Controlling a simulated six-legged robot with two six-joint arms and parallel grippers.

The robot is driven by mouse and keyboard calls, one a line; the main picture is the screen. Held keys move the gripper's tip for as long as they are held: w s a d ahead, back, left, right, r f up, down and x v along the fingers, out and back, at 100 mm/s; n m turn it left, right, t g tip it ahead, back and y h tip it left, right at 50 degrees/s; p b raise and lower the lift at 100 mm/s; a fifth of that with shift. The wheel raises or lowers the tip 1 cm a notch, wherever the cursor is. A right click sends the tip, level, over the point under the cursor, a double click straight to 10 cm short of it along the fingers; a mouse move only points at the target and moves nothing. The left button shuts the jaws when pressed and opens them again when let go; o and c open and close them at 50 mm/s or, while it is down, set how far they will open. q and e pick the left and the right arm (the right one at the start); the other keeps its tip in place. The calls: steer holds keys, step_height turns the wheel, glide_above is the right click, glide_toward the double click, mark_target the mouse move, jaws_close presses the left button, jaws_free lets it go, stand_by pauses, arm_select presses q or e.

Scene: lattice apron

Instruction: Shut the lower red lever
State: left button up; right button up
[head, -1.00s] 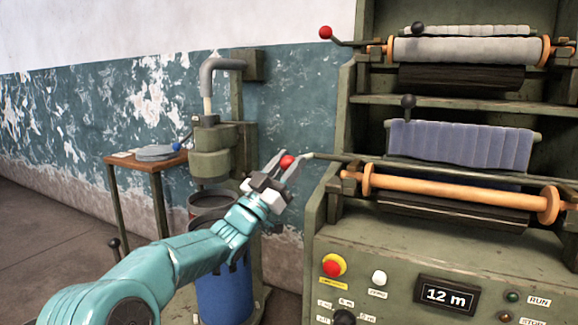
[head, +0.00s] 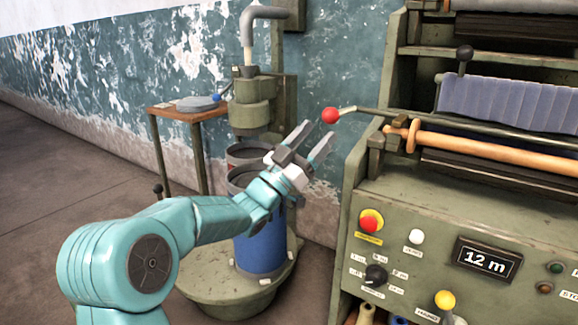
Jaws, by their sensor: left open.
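The upper red lever is out of view. My right gripper is not in view.
The machine's panel has a red button (head: 369,222), a black dial (head: 376,275), a yellow knob (head: 445,299) and a "12 m" display (head: 486,260). A blue drum (head: 261,248) stands behind my left arm. A small wooden table (head: 180,113) stands further left.

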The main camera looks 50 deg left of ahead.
arm_select(q)
steer(key=v, duration=1)
steer(key=shift+s, duration=0.2)
steer(key=shift+f, duration=0.1)
